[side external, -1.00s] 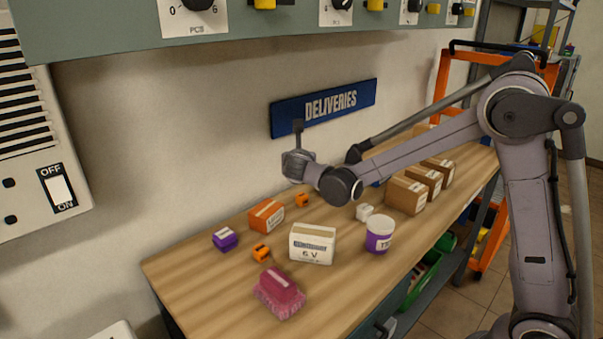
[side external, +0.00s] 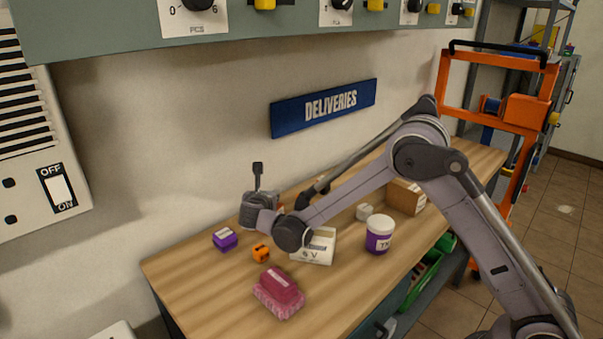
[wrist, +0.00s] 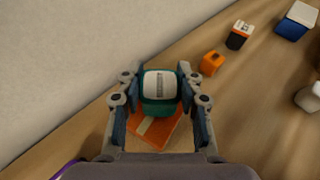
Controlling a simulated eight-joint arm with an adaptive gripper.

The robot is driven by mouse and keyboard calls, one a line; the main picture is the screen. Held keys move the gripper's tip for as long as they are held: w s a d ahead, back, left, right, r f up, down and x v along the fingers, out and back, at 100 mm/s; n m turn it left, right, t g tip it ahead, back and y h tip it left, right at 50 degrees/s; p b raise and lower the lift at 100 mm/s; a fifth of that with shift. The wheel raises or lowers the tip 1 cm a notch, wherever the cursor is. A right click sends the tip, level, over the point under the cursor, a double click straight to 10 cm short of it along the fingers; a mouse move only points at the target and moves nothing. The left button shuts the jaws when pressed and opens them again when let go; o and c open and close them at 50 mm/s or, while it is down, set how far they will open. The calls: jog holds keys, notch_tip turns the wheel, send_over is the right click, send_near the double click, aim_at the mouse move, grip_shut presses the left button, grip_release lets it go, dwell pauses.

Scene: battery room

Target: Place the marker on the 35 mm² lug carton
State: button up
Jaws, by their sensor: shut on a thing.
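A teal block with a white top (wrist: 160,88), which I take to be the marker, is between the fingers of my gripper (wrist: 160,100) in the wrist view. The gripper is shut on it. An orange carton with a pale stripe (wrist: 152,130) lies below the marker, partly covered by it. I cannot tell whether the two touch, and no size can be read on the carton. In the side external view my gripper (side external: 259,212) is low over the back left of the bench; it hides the marker and the orange carton there.
A brown carton (side external: 406,197) is further right. The wall is close behind; the bench's front left is bare.

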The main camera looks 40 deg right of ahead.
jog(key=shift+f, duration=0.15)
jog(key=o, duration=1.2)
jog(key=shift+c, duration=0.2)
